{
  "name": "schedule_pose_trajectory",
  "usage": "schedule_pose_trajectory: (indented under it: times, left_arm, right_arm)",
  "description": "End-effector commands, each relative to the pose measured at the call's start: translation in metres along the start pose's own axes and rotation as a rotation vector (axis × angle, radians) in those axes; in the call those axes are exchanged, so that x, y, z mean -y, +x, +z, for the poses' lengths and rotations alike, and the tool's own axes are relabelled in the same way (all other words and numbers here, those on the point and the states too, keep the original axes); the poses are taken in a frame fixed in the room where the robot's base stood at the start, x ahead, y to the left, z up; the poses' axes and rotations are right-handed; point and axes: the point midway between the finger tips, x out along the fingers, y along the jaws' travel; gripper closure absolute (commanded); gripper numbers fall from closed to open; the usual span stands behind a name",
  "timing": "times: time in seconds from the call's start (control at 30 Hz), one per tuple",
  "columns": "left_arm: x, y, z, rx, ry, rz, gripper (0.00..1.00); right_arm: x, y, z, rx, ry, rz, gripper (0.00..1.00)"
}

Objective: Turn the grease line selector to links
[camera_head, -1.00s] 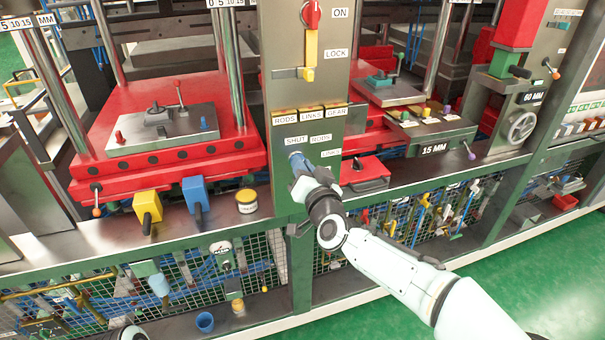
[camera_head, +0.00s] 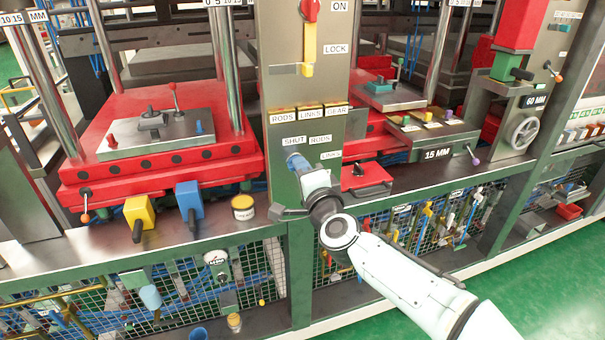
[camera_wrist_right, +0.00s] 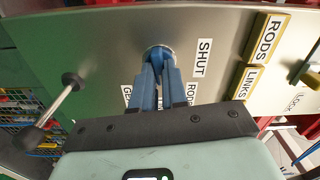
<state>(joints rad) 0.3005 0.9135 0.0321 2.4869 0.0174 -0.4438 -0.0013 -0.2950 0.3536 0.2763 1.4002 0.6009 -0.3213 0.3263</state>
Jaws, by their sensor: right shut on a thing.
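The grease line selector (camera_head: 291,158) is a blue knob on the front of the grey-green post, beside the SHUT, RODS and LINKS labels. My right gripper (camera_head: 298,168) is shut on it, reaching up from the lower right. In the right wrist view, the selector's round mount (camera_wrist_right: 159,52) shows at the fingertips of the right gripper (camera_wrist_right: 156,80). The SHUT label (camera_wrist_right: 203,57) lies just right of it. The fingers and hand cover most of the knob and part of the lower labels, so I cannot tell which mark it points to. My left gripper is out of view.
Yellow RODS, LINKS and GEAR tags (camera_head: 311,110) sit above the selector. A dark-gripped lever (camera_head: 287,212) sticks out below it; it also shows in the right wrist view (camera_wrist_right: 68,90). A red lock handle (camera_head: 310,10) is higher up. Red press platens flank the post.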

Motion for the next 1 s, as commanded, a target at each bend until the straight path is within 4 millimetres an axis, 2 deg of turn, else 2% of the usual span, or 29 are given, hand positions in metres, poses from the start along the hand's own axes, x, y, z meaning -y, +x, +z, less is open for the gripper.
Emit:
schedule_pose_trajectory:
  times: [0.33, 0.87, 0.9, 0.93, 0.97, 1.0]
  left_arm:
    - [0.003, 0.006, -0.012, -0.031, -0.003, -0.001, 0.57]
    - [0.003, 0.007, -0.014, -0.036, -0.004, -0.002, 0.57]
    - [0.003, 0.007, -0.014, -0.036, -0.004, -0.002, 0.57]
    - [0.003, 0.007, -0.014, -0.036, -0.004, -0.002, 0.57]
    - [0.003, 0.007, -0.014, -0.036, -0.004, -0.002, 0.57]
    - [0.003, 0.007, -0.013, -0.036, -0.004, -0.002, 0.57]
  right_arm:
    - [-0.002, 0.0, 0.001, 0.002, 0.138, 0.002, 1.0]
    - [-0.001, 0.0, 0.001, 0.002, 0.161, 0.002, 1.0]
    - [-0.001, 0.0, 0.001, 0.002, 0.161, 0.002, 0.81]
    - [-0.001, 0.0, 0.001, 0.002, 0.16, 0.002, 0.71]
    - [-0.001, 0.0, 0.001, 0.002, 0.16, 0.002, 0.62]
    - [-0.001, 0.0, 0.001, 0.002, 0.16, 0.002, 0.62]
